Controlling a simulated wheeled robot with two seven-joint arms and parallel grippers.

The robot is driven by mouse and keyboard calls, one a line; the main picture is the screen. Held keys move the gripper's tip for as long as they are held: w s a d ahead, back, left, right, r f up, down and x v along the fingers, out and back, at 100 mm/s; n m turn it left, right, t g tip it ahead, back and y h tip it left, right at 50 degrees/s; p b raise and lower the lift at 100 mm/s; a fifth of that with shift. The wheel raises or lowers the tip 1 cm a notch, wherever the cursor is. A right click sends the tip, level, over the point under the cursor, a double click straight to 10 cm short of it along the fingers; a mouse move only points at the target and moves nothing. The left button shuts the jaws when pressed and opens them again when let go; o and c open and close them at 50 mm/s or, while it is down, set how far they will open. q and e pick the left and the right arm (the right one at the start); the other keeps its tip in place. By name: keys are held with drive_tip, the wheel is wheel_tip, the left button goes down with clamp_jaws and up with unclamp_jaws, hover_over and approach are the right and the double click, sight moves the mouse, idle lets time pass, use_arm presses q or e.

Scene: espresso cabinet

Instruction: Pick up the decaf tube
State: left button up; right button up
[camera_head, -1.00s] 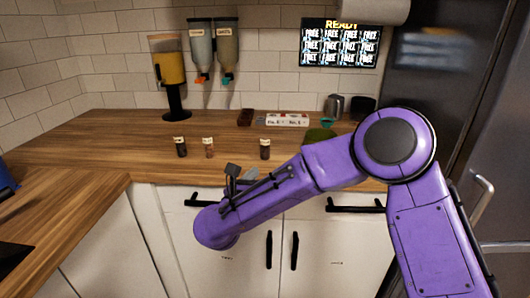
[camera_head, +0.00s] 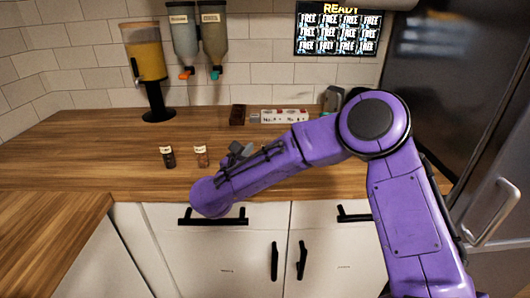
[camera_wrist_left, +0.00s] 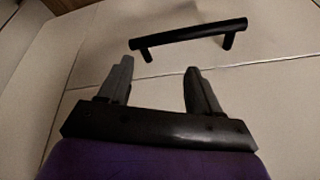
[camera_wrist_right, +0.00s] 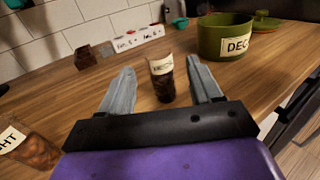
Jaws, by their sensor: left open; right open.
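The decaf tube (camera_wrist_right: 163,85) is a small clear tube of dark beans with a white label, upright on the wooden counter. In the right wrist view it shows between the fingers of my open right gripper (camera_wrist_right: 162,88), with no visible contact; its depth is hard to tell. In the head view my right arm hides this tube, and the right gripper (camera_head: 240,149) is over the counter's front. My left gripper (camera_wrist_left: 158,85) is open and empty, facing a black handle on a pale cabinet front; it is outside the head view.
Two other tubes, a dark one (camera_head: 168,158) and a brown one (camera_head: 201,158), stand to the left. A green container (camera_wrist_right: 222,40) labelled "DEC" stands behind right. A white labelled rack (camera_head: 285,116), a brown box (camera_head: 237,115) and a dispenser (camera_head: 147,60) are at the back.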

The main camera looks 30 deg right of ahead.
sight(267, 143)
drive_tip(key=p+x, duration=0.2)
drive_tip(key=x, duration=0.3)
drive_tip(key=shift+w+d, duration=0.1)
drive_tip(key=shift+w, duration=0.1)
drive_tip(key=shift+w+d+f, duration=0.1)
drive_tip(key=shift+d, duration=0.15)
drive_tip(key=shift+a, duration=0.1)
drive_tip(key=c, duration=1.1)
drive_tip(key=shift+o, duration=0.2)
drive_tip(key=shift+r, duration=0.3)
drive_tip(key=s+a+r+b, duration=0.3)
drive_tip(key=s+a+r, duration=0.1)
drive_tip(key=s+r, duration=0.8)
drive_tip(key=shift+s+a+r+b, duration=0.2)
drive_tip(key=shift+s+b, duration=0.2)
drive_tip(key=shift+s, duration=0.25)
